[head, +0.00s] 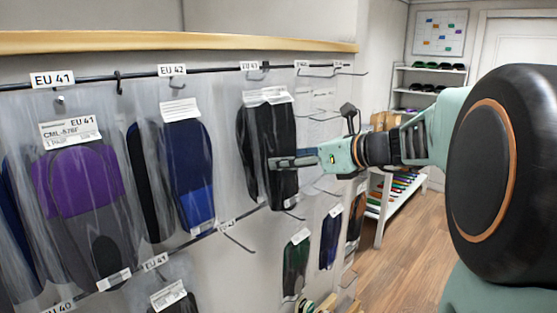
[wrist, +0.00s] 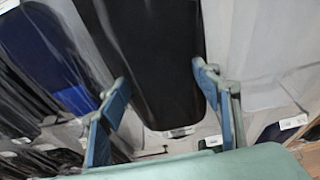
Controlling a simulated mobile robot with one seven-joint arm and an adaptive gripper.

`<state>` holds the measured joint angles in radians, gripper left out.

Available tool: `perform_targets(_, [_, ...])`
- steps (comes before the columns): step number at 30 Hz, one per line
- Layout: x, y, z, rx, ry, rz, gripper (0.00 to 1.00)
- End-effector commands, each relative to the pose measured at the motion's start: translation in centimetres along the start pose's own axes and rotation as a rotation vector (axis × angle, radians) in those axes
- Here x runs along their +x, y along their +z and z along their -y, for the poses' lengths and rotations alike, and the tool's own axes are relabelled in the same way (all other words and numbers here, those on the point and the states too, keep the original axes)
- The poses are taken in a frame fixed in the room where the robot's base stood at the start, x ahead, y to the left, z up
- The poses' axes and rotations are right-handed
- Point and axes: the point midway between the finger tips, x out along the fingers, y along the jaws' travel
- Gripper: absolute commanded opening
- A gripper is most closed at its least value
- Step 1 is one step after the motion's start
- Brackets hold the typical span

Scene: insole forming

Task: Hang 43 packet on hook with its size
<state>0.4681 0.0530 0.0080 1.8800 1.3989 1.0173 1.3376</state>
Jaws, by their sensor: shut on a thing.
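A clear packet with black insoles (head: 258,135) and a white header card (head: 268,95) is upright just below the EU 43 label (head: 249,65). My gripper (head: 280,162) reaches it from the right and is shut on it about midway down. In the wrist view my two fingers (wrist: 158,80) stand at either side of the black packet (wrist: 155,50). The hook (head: 258,77) under the label is close above the card. I cannot tell whether it passes through the card's hole. The print on the card is too small to read.
A packet with blue and black insoles (head: 187,165) hangs at EU 42 on the left, and a purple and grey one (head: 80,200) at EU 41. Empty hooks (head: 320,73) stick out to the right. Green (head: 296,265) and blue (head: 329,238) packets hang lower.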

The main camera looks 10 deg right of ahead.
Motion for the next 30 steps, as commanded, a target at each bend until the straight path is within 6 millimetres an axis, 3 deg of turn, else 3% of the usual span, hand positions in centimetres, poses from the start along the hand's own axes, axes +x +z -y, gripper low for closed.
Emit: perform_targets(30, [4.8, 0.7, 0.0, 0.001, 0.001, 0.0, 0.32])
